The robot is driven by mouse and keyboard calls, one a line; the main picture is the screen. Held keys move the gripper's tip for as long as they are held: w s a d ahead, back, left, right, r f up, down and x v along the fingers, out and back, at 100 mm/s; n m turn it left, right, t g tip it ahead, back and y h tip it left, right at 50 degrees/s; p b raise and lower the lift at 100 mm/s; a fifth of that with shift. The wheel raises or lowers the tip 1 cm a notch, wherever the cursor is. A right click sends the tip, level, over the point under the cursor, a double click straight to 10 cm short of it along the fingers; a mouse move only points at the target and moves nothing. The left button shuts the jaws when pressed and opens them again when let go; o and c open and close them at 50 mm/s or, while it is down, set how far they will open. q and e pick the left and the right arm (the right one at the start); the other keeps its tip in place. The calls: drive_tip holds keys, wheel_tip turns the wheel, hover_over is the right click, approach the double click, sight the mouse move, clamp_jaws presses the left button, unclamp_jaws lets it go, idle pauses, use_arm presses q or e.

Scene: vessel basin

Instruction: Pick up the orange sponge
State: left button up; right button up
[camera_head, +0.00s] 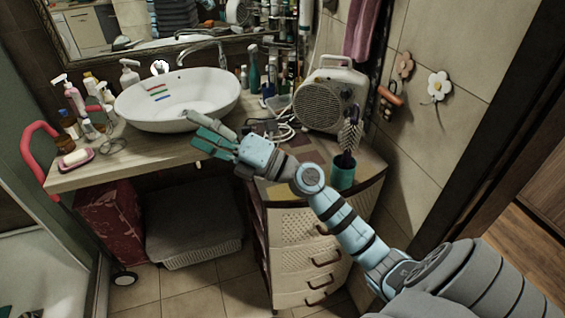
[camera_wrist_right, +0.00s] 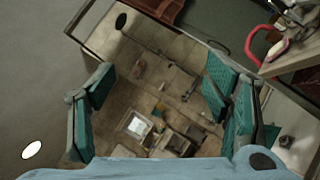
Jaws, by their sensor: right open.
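I cannot make out an orange sponge for certain in either view. My right gripper (camera_head: 198,130) is in front of the white basin (camera_head: 178,122), over the front edge of the counter. In the right wrist view its teal-padded fingers stand wide apart, and the gripper (camera_wrist_right: 162,95) is empty with the tiled floor beyond. A pale bar (camera_head: 76,156) lies on a pink dish (camera_head: 77,167) at the counter's left end. My left gripper is not in view.
Bottles (camera_head: 75,98) crowd the counter left of the basin. A beige heater (camera_head: 330,98), cables and a teal cup (camera_head: 343,174) with a brush stand at the right. A red rail (camera_head: 34,150) is at the left. Drawers (camera_head: 305,240) stand below.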

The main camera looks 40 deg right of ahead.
drive_tip(key=w+d+f+n+g+h, duration=0.3)
drive_tip(key=d+f+n+g+h, duration=0.25)
drive_tip(key=f+n+g, duration=0.3)
drive_tip(key=s+d+m+g+h, duration=0.1)
drive_tip(key=s+d+g+h, duration=0.15)
drive_tip(key=d, duration=0.65)
drive_tip(key=s+d+m+g+h, duration=0.1)
drive_tip(key=s+d+g+h, duration=0.2)
drive_tip(key=d, duration=0.5)
drive_tip(key=shift+t+h, duration=0.3)
drive_tip(key=shift+h, duration=0.6)
drive_tip(key=b+x, duration=0.4)
drive_tip(key=x, duration=1)
drive_tip(key=shift+w+f, duration=0.15)
drive_tip(key=shift+f, duration=0.15)
drive_tip(key=c, duration=1.1)
